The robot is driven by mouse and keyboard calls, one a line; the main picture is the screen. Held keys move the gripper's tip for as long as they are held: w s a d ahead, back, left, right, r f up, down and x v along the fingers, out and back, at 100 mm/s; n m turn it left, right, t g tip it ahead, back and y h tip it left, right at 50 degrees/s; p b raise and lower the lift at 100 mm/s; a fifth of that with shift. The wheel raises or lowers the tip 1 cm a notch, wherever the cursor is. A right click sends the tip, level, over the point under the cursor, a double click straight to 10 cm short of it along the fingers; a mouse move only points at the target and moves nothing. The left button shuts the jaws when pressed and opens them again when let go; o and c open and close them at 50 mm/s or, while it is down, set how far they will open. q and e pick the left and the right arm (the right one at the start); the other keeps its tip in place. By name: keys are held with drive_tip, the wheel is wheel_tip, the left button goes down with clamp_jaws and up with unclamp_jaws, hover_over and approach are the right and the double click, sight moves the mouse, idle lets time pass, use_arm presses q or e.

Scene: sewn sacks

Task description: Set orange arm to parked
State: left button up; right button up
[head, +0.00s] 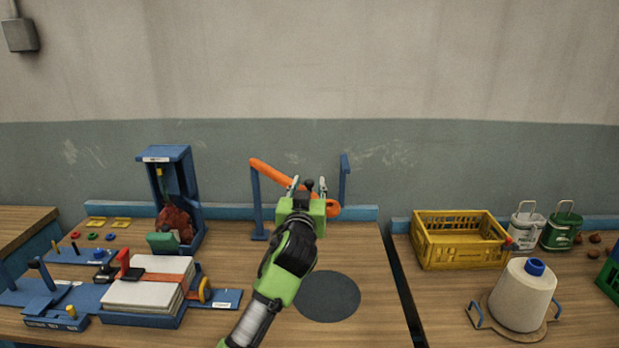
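The orange arm (272,173) runs from the top of a blue post (256,205) on the left, sloping down to the right behind my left gripper. Its lower right end shows just past the gripper. A second, taller blue post (344,180) stands to the right, and the orange arm's end lies below that post's top. My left gripper (308,186) is in front of the orange arm's middle with its fingers apart; a small dark part shows between them. I cannot tell whether it touches the arm. My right gripper is not in view.
A dark round mat (327,297) lies in front. Left stand a blue frame (178,157) with a dark red sack (175,222) and a stack of white sheets (145,286). Right, past a table gap, are a yellow crate (462,249) and a thread cone (523,298).

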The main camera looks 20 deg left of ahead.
use_arm(q)
drive_tip(key=shift+w+a, duration=0.2)
drive_tip(key=shift+w, duration=1)
drive_tip(key=shift+c, duration=0.4)
